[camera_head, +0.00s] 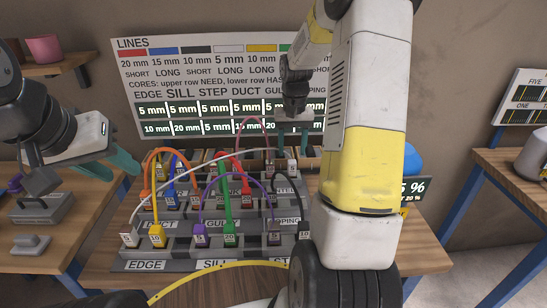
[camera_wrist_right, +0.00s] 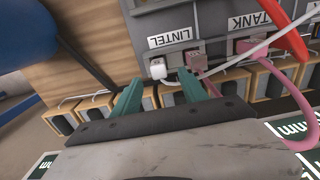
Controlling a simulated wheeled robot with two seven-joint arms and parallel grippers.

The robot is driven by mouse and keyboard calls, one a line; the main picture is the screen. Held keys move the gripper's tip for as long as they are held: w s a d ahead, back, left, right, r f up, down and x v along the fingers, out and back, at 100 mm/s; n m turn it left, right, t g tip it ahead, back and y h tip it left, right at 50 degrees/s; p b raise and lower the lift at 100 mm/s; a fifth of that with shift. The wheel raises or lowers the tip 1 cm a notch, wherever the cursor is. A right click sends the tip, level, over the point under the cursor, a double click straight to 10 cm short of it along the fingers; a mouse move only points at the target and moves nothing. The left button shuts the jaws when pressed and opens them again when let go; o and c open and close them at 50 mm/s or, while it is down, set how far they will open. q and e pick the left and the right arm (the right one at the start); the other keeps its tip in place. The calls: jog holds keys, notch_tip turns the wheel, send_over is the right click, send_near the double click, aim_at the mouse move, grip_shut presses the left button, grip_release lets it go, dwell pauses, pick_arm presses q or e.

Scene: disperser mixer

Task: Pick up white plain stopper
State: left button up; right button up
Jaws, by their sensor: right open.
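A white stopper (camera_wrist_right: 158,70) sits beside a pink plug (camera_wrist_right: 195,61) below the LINTEL label in the right wrist view. In the head view the white stopper (camera_head: 292,166) is at the back right of the plug rack (camera_head: 180,262). My right gripper (camera_wrist_right: 160,79) is open, its teal fingertips to either side of the white stopper in the picture; contact cannot be made out. In the head view my right gripper (camera_head: 294,128) hangs above the rack's back row. My left gripper (camera_head: 104,138) is open and empty, left of the rack.
Several coloured cables arch over the rack, and a white cable (camera_wrist_right: 240,57) runs close to my right fingers. A lettered board (camera_head: 215,75) stands behind. Grey fixtures (camera_head: 42,208) lie on the left table. A side table (camera_head: 510,165) stands at right.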

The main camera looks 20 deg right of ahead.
aim_at(292, 161)
jog(key=shift+d, duration=0.45)
jog(key=shift+d+f, duration=0.1)
jog(key=shift+f, duration=0.25)
jog(key=f, duration=0.7)
jog(key=shift+a+f, duration=0.1)
jog(key=shift+a, duration=0.3)
grip_shut()
